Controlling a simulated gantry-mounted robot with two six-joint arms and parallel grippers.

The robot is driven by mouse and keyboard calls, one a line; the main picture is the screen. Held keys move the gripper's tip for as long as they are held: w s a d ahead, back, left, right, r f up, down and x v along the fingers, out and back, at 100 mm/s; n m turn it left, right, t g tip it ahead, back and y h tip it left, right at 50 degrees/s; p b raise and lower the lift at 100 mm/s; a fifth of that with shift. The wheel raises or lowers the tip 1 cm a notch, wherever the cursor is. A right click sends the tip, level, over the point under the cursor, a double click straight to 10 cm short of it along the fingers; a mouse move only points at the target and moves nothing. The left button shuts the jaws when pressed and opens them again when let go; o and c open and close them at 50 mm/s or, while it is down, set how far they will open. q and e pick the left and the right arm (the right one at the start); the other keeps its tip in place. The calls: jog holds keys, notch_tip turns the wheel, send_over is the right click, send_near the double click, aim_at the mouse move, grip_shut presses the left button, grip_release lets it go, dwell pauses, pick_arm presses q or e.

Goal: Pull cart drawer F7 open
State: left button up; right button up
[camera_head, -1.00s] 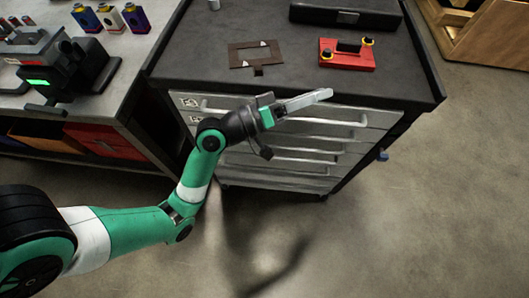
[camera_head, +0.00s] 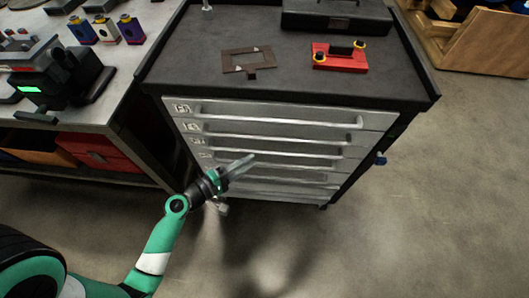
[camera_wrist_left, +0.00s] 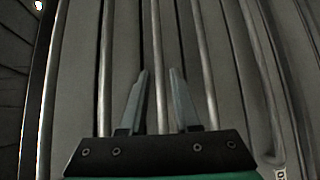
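The grey tool cart (camera_head: 150,70) has a stack of silver drawers (camera_head: 280,113) with long bar handles. The labels at their left ends are too small to read surely, so I cannot tell which drawer is F7. My left gripper (camera_head: 243,164) is in front of the lower drawers in the head view and covers part of them. In the left wrist view my left gripper (camera_wrist_left: 160,72) is open, its two fingers apart. A bar handle (camera_wrist_left: 157,50) runs between the fingers; contact cannot be told. The drawers look closed. My right gripper is not in view.
On the cart top are a brown gasket-like frame (camera_head: 246,60), a red fixture (camera_head: 340,60) and a black case (camera_head: 335,17). A workbench (camera_head: 110,100) with red (camera_head: 98,150) and orange bins stands close on the left.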

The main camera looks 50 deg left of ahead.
aim_at(265, 152)
pick_arm(q)
jog(key=w, duration=0.4)
jog(key=w+f, duration=0.1)
jog(key=w, duration=0.2)
jog(key=shift+w+a+b, duration=0.1)
jog(key=shift+a+b, duration=0.05)
jog(key=shift+b, duration=0.2)
grip_shut()
dwell(0.9)
